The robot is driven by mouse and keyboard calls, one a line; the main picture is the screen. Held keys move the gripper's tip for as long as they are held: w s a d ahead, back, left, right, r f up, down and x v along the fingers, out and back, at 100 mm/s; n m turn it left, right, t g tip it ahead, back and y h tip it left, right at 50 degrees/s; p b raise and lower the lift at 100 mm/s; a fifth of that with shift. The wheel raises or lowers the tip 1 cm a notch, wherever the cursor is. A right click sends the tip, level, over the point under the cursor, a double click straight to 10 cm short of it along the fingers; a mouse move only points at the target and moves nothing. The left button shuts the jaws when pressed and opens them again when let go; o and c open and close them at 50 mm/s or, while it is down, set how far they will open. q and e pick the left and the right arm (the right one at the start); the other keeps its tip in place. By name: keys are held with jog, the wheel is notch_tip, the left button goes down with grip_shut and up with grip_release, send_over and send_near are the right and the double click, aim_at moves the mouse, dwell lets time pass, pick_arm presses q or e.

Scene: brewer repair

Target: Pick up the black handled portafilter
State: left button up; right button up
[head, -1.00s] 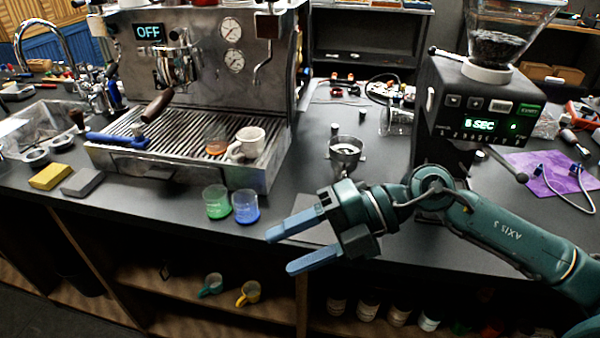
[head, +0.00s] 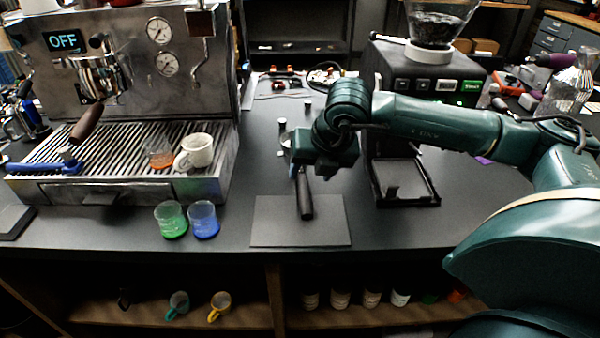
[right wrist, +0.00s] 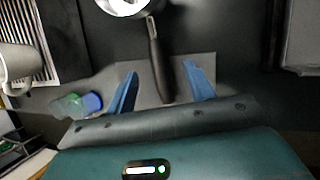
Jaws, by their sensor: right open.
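The black handled portafilter lies on the dark counter. Its black handle (head: 305,197) points toward the front edge, over a grey mat (head: 330,235). Its metal basket is mostly hidden behind my right gripper in the head view. In the right wrist view the handle (right wrist: 157,62) and the bright basket (right wrist: 125,4) both show. My right gripper (head: 310,172) is above the portafilter. In the right wrist view its blue fingers are spread, one on each side of the handle (right wrist: 160,72). It is open and holds nothing. My left gripper is not in view.
The espresso machine (head: 120,180) stands to the left, with a blue handled portafilter (head: 45,166) and a white cup (head: 196,151) on its tray. Green (head: 171,220) and blue (head: 203,219) cups stand left of the mat. The grinder (head: 425,85) is to the right.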

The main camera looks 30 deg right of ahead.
aim_at(304, 182)
jog(key=p+x, duration=0.1)
jog(key=x, duration=0.4)
jog(key=shift+w+f+p, duration=0.2)
jog(key=shift+f+p, duration=0.1)
jog(key=shift+r, duration=0.1)
grip_shut()
